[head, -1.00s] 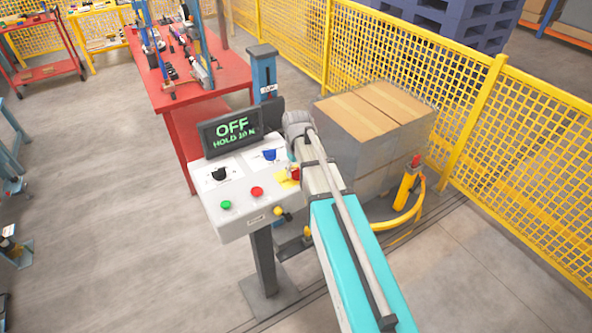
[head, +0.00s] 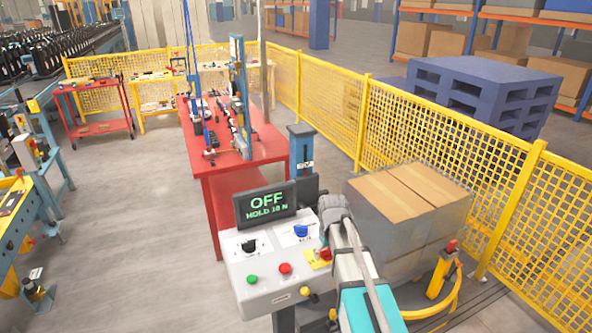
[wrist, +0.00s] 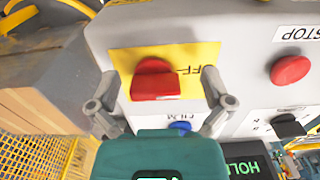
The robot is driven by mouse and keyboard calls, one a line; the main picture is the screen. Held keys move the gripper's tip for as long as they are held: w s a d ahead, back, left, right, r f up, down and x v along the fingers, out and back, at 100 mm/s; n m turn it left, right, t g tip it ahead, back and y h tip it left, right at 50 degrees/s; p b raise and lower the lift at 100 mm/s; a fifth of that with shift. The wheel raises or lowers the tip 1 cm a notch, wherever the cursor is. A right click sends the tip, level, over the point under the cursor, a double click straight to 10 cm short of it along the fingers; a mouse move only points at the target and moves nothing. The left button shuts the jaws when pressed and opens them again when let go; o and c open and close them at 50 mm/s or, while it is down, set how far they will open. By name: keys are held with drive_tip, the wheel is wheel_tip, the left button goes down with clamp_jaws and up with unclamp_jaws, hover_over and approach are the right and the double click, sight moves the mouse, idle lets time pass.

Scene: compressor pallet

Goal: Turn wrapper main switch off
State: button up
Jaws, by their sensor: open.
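The wrapper main switch is a red knob (wrist: 156,80) on a yellow plate (wrist: 122,62), with an "OFF" label partly visible beside it. In the head view the red knob (head: 325,254) shows at the right side of the pale control box (head: 262,291), partly behind my arm. My gripper (wrist: 160,80) is open, with one finger on each side of the knob. The fingers look apart from the knob, though exact depth is unclear. The display (head: 266,203) above the box reads "OFF" and "HOLD 10 N".
A green button (head: 252,279), a red button (head: 285,268), a black selector (head: 249,245) and a blue selector (head: 301,231) share the box. Stacked cartons (head: 408,200) stand close on the right, before a yellow fence (head: 440,125). Open floor lies left.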

drive_tip(key=s+m, duration=0.3)
drive_tip(key=s, duration=1)
drive_tip(key=shift+s, duration=0.35)
idle(0.4)
